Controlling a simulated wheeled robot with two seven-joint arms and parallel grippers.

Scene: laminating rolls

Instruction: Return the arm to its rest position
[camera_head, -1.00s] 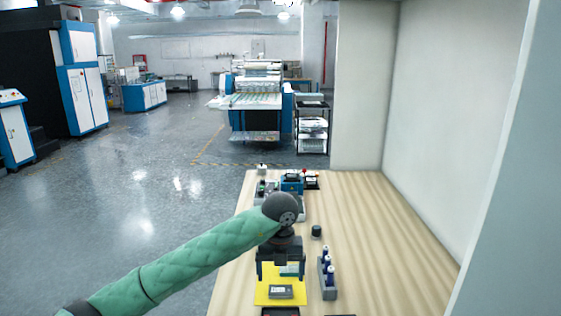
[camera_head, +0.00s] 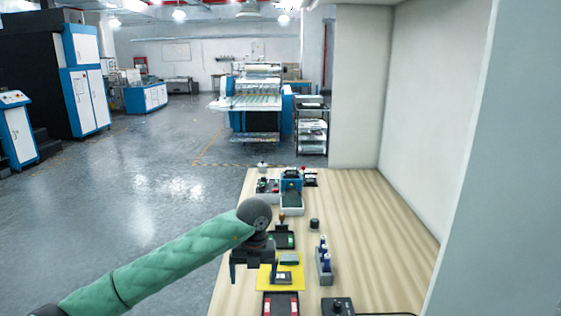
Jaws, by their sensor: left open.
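My left arm comes in from the left with a green padded sleeve. My left gripper (camera_head: 249,267) is open and points down at the left part of the wooden table (camera_head: 372,240). Nothing shows between its fingers. It is beside the left edge of a yellow mat (camera_head: 265,284). On the mat lie a small dark grey item (camera_head: 282,278) and a small green-grey item (camera_head: 289,259). My right gripper is not in view.
A grey rack with blue-and-white bottles (camera_head: 324,266) stands right of the mat. A red-and-black tray (camera_head: 281,304) and a black box with a knob (camera_head: 338,306) are at the front. A blue device (camera_head: 291,180) and trays stand farther back. The table's right side is clear.

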